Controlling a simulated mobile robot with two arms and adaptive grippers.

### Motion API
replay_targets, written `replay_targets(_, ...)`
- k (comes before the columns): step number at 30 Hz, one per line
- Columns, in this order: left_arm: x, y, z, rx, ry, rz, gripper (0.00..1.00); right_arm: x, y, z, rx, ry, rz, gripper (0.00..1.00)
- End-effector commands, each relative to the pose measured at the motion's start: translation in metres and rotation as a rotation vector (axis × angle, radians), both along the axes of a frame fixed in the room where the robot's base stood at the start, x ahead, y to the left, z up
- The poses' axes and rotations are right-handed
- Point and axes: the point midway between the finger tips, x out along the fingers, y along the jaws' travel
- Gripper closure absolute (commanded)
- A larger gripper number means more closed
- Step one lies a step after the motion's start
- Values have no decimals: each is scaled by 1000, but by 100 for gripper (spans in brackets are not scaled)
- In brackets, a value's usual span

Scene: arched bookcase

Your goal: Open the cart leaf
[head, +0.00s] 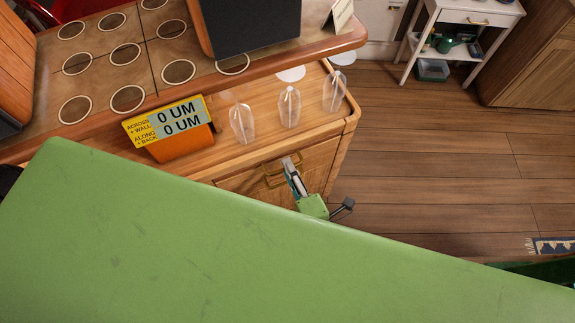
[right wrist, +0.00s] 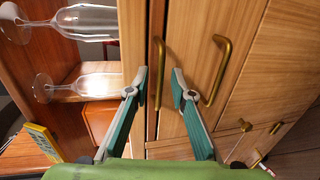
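The wooden cart (head: 215,160) stands in the middle of the head view. Its front has a door leaf (head: 318,165) with a brass handle (head: 268,180), partly hidden by my right gripper (head: 291,164). In the right wrist view my right gripper (right wrist: 159,75) is open, its two fingers apart. A brass handle (right wrist: 158,60) shows between the fingertips; I cannot tell if they touch it. A second brass handle (right wrist: 218,72) is to the right. The leaf looks closed. My left gripper is not in view.
Upturned stemmed glasses (head: 289,107) stand on the cart's shelf, near a yellow sign (head: 135,130). A speaker-like dark box (head: 250,32) is on the top. A white side table (head: 470,18) stands at the back right. The wooden floor (head: 440,150) right of the cart is clear.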

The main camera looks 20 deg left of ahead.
Motion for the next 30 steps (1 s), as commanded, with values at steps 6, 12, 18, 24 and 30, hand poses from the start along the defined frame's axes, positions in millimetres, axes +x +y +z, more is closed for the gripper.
replay_targets(6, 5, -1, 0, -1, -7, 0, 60, 12, 10, -3, 0, 0, 1, 78)
replay_targets(12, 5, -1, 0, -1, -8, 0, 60, 12, 10, -3, 1, 1, 1, 78)
replay_targets(18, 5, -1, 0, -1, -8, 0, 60, 12, 10, -3, 1, 1, 1, 100)
replay_targets(24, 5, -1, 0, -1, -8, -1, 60, 11, 10, -4, 0, 2, 1, 100)
replay_targets(30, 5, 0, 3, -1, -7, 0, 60, -1, 0, -4, -2, 2, 1, 100)
